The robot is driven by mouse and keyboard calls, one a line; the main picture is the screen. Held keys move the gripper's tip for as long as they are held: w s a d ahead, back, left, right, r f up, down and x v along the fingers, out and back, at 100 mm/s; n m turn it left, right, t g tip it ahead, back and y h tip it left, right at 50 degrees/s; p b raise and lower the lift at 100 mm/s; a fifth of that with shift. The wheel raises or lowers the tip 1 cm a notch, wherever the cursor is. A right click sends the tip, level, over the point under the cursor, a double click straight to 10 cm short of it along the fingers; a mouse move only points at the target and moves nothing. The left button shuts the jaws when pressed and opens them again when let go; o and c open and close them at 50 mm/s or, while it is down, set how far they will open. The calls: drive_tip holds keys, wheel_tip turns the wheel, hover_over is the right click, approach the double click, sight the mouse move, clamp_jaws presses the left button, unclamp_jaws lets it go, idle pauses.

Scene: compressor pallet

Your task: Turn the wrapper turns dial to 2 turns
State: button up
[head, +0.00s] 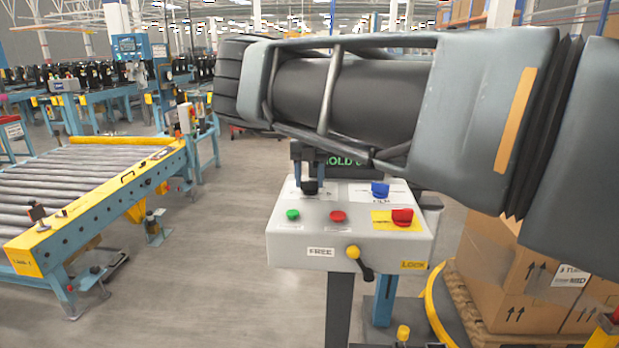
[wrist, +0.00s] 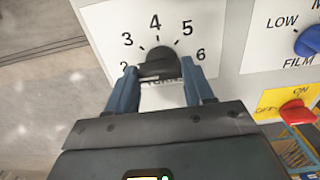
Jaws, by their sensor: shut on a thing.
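The wrapper turns dial (wrist: 162,62) is a black knob on a white scale plate, with 3, 4, 5 and 6 readable and the 2 partly hidden by a finger. Its grip bar appears to lie toward the left, near the 2, but the fingers hide its exact pointing. My gripper (wrist: 160,85) is shut on the dial, with one finger on each side. In the head view, my gripper (head: 311,176) reaches down onto the dial (head: 310,188) at the back left of the grey control box (head: 290,247).
The box also carries a blue film knob (head: 380,189), a red switch (head: 402,217), a green button (head: 293,215), a red button (head: 338,216) and a front lever (head: 360,264). A display behind is mostly covered by my arm. Cartons (head: 520,275) stand right; a roller conveyor (head: 95,180) lies left.

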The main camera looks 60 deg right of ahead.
sight(310, 181)
drive_tip(key=shift+w, duration=0.1)
drive_tip(key=o, duration=1)
drive_tip(key=shift+o, duration=0.2)
drive_tip(key=shift+r, duration=0.1)
wheel_tip(310, 181, up, 8)
drive_tip(key=shift+f+b, duration=0.15)
drive_tip(key=shift+b, duration=0.45)
